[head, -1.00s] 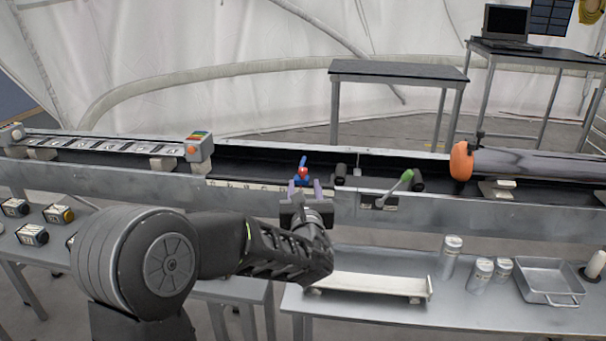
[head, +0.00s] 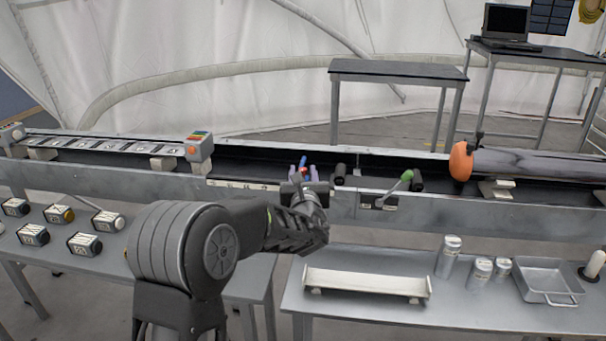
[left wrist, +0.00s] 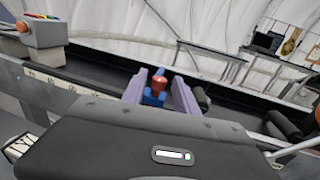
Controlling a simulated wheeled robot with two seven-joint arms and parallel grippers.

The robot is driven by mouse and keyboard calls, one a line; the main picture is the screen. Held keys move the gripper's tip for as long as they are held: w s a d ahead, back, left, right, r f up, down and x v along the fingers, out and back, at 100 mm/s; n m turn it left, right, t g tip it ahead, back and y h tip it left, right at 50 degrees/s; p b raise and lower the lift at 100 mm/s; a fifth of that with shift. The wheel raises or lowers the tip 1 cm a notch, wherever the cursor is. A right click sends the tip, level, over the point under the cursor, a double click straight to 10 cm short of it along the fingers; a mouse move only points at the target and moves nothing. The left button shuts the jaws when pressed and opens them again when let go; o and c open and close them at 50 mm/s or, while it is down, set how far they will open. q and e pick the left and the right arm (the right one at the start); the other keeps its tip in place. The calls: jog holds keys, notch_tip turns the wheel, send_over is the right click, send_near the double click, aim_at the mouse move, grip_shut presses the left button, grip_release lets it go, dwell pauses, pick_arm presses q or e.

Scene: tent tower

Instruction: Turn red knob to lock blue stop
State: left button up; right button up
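The red knob (left wrist: 159,84) sits on top of the blue stop (left wrist: 152,98) in the left wrist view, between the two purple fingers of my left gripper (left wrist: 160,90). The fingers stand apart on either side, with a visible gap at the right; I cannot tell whether either touches. In the head view the blue stop (head: 303,161) shows at the trough, mostly hidden behind my left gripper (head: 302,173). The red knob is a small patch there. My right gripper is in neither view.
A green-tipped lever (head: 407,175) stands on the trough (head: 450,209) to the right. An orange-ended roll (head: 461,161) lies farther right. A grey box with coloured stripes (head: 199,147) is at left. Tables in front hold a white tray (head: 366,284), cans and small labelled blocks.

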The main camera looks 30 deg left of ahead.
pick_arm(q)
grip_shut()
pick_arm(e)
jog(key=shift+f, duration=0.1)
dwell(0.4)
